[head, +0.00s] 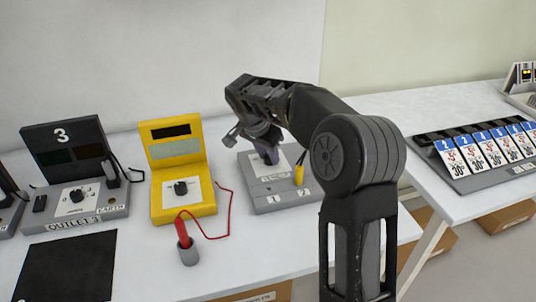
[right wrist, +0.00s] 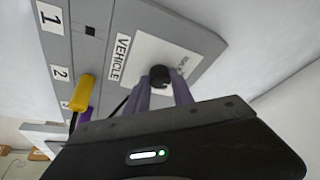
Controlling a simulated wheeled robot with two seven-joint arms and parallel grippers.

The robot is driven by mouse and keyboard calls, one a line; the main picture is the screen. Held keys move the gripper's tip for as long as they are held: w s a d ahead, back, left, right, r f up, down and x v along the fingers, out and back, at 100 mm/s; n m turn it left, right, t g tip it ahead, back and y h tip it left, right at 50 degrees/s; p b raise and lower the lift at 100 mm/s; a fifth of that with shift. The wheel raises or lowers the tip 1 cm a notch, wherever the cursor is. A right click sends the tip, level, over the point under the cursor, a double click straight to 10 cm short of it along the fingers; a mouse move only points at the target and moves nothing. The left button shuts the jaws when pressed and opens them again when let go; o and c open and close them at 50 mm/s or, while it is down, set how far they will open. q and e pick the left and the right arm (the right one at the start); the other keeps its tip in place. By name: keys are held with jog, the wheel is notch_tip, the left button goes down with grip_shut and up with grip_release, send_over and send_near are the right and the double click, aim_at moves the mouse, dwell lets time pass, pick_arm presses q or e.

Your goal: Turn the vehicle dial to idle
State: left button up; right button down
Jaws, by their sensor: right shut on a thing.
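The vehicle unit is a grey box (head: 270,207) on the white table, with a white label panel reading VEHICLE (right wrist: 122,58) in the right wrist view. Its black round dial (right wrist: 159,74) sits on that panel. My right gripper (head: 271,157) reaches down over the panel from above. In the right wrist view its two purple fingers (right wrist: 161,92) stand on either side of the dial, shut on it. The dial is hidden by the gripper in the head view, and I cannot read its setting. My left gripper is not in view.
A yellow plug (head: 299,176) stands at the right of the vehicle unit, near the labels 1 and 2. To the left are a yellow meter (head: 203,208) with a red probe (head: 183,233) in a grey holder, and an outlet box (head: 107,206). A card rack (head: 460,178) is on the right table.

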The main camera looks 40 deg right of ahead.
jog(key=shift+n, duration=0.3)
jog(key=shift+f+n+t+b, duration=0.1)
jog(key=shift+n+t+b, duration=0.2)
jog(key=shift+n+b, duration=0.3)
jog(key=shift+s+d+n+t+y, duration=0.15)
jog(key=shift+n+t+y, duration=0.25)
jog(key=shift+n, duration=0.8)
jog(key=n+t+y, duration=0.1)
jog(key=n, duration=0.3)
jog(key=shift+n+y, duration=0.3)
jog(key=c, duration=1.1)
grip_release()
jog(key=shift+r, duration=0.2)
